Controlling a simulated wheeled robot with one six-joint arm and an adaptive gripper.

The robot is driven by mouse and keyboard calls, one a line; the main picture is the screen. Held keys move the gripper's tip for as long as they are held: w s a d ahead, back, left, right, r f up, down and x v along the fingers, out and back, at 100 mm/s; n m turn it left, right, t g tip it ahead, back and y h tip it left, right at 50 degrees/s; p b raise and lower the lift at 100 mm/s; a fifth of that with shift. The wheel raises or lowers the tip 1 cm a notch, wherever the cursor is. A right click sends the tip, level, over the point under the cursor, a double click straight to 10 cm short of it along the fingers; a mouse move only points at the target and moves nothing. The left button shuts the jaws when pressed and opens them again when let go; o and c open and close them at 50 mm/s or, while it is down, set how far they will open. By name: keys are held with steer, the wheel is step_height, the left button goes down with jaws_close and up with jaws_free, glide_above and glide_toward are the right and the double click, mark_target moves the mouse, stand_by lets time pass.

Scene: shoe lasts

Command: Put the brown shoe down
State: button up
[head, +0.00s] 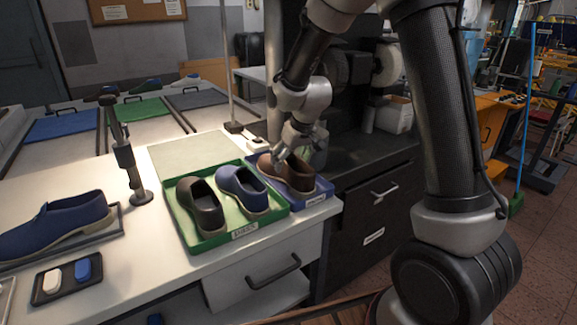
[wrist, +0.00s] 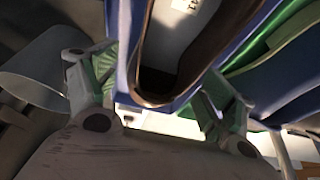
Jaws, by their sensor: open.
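The brown shoe (head: 289,173) sits in the blue tray (head: 318,199) at the right end of the white bench. In the wrist view the dark opening of the brown shoe (wrist: 160,78) lies between the spread fingers, with the blue tray (wrist: 122,50) around it. My gripper (head: 291,148) is just above the shoe's back part in the head view. My gripper's fingers (wrist: 150,100) are open, one on each side of the shoe. Whether a finger touches the shoe is unclear.
A larger blue shoe (head: 55,224) lies on a dark tray at left. A black stand (head: 125,155) rises from the bench. A dark cabinet (head: 370,205) stands at right.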

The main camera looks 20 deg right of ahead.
steer(key=v, duration=0.9)
steer(key=s+d+r+m, duration=0.1)
steer(key=s+d+r, duration=0.3)
steer(key=s, duration=0.3)
steer(key=s+d+r+m, duration=0.1)
steer(key=s+d+r, duration=0.35)
steer(key=s, duration=0.25)
steer(key=s+d+m, duration=0.1)
steer(key=s+d, duration=0.1)
steer(key=s, duration=0.5)
steer(key=s+d+h, duration=0.1)
steer(key=s+d, duration=0.2)
steer(key=s, duration=0.5)
steer(key=shift+s+r+m, duration=0.15)
steer(key=shift+s+m, duration=0.1)
steer(key=shift+m, duration=0.15)
